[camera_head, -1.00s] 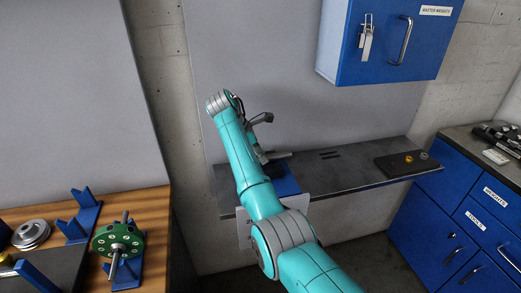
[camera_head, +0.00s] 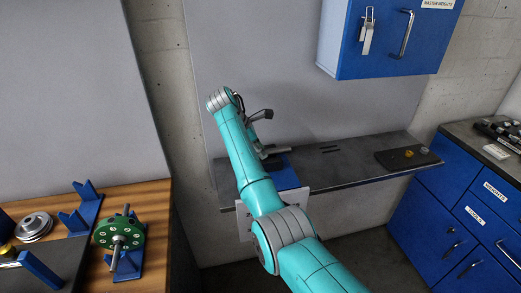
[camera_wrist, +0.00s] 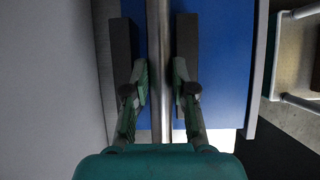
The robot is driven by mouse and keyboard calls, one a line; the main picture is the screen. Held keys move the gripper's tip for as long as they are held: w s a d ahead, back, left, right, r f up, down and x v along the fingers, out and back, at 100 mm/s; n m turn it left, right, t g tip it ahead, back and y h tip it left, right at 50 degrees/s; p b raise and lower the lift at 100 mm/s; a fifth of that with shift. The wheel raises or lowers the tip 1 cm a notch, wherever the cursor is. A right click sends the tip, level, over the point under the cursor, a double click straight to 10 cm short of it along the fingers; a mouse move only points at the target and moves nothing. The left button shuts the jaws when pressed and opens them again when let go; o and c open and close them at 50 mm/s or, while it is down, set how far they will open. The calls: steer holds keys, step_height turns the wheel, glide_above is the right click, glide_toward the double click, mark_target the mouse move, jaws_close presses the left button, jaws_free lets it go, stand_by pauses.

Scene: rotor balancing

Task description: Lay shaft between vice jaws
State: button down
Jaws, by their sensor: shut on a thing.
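The steel shaft (camera_wrist: 160,50) runs up the middle of the wrist view, and my gripper (camera_wrist: 160,88) is shut on it. The dark vice jaws (camera_wrist: 123,55) stand along both sides of the shaft, with narrow blue gaps between. The shaft is lined up with the jaws; I cannot tell whether it rests on the vice or hangs above it. The blue vice (camera_head: 287,178) sits at the left of the grey bench in the head view. There a short grey length of the shaft (camera_head: 279,150) shows beside my arm, which hides the fingers.
The grey bench (camera_head: 345,165) is mostly clear to the right, up to a dark tray (camera_head: 407,158) with small weights. A blue wall cabinet (camera_head: 385,45) hangs above. A green rotor (camera_head: 118,234) stands on the wooden table at left, near blue stands (camera_head: 80,215).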

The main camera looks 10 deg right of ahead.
steer(key=f, duration=0.1)
steer(key=s+f, duration=0.1)
steer(key=f, duration=0.1)
steer(key=shift+f+g, duration=0.2)
steer(key=shift+g, duration=0.1)
steer(key=c, duration=1.1)
jaws_free()
steer(key=shift+o, duration=1.2)
steer(key=shift+w+f, duration=0.15)
steer(key=shift+f, duration=0.05)
steer(key=shift+a, duration=0.1)
steer(key=shift+c, duration=1.3)
